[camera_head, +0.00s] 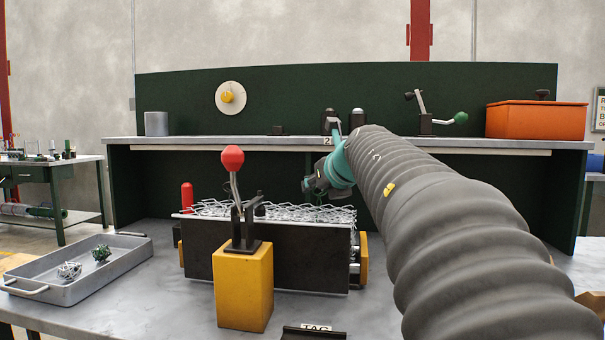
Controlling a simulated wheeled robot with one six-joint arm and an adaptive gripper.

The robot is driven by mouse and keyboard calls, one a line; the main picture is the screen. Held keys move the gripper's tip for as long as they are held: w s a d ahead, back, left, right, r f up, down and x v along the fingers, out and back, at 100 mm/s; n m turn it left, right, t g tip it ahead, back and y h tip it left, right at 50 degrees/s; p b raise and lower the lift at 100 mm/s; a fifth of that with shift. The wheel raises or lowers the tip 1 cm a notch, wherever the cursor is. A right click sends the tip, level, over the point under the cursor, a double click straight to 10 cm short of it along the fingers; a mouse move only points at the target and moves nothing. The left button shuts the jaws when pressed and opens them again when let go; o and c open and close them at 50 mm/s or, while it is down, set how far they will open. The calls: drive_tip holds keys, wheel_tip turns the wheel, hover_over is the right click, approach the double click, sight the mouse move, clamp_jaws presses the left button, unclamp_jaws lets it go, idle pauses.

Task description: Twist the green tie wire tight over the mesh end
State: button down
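Silver chainlink mesh (222,207) lies along the top of a dark, box-like fixture with yellow end parts. My gripper (309,187) is over the right part of the mesh, reaching in from the right and pointing down and left. Its fingers are small and dark here, and I cannot tell whether they are open or shut. A little dark green shows at the mesh just below the gripper, but it is too small to tell if it is the tie wire. My arm hides the area right of the mesh. A tangled green wire bundle (101,253) lies in the grey tray at left.
The grey tray (128,265) also holds a silver wire bundle (69,270). A red-knobbed lever (233,170) on a yellow block (243,288) stands in front of the fixture. A shelf behind holds an orange box (537,120) and a green-knobbed lever (440,119). Bare bench lies between tray and block.

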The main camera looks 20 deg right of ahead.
drive_tip(key=shift+r+m+h+p, duration=0.1)
drive_tip(key=shift+m+h+p, duration=0.7)
drive_tip(key=shift+h+p, duration=0.1)
drive_tip(key=c, duration=0.8)
unclamp_jaws()
drive_tip(key=shift+o, duration=0.2)
drive_tip(key=shift+d, duration=0.1)
drive_tip(key=v, duration=1.2)
drive_tip(key=shift+w, duration=0.1)
